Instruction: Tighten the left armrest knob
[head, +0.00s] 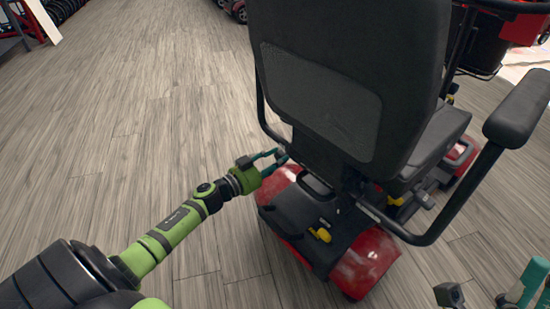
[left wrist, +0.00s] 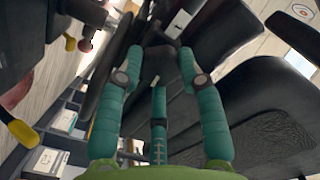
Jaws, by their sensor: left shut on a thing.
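The red and black scooter (head: 360,265) stands with its seat back (head: 325,90) toward me. The left armrest tube (head: 262,110) runs down the left side of the seat back. My left gripper (head: 280,155) is low beside that tube, at the seat's left edge. In the left wrist view its teal fingers (left wrist: 158,55) are closed in around a dark part, which seems to be the left armrest knob; its outline is hard to make out against the black seat. The head view does not show the knob. My right gripper (head: 525,285) shows only partly at the bottom right corner.
The right armrest (head: 518,108) sticks out at the right on its bent tube. A yellow lever (head: 321,235) sits on the scooter's rear cover. The wooden floor (head: 120,120) to the left is clear. Other scooters (head: 238,10) stand far back.

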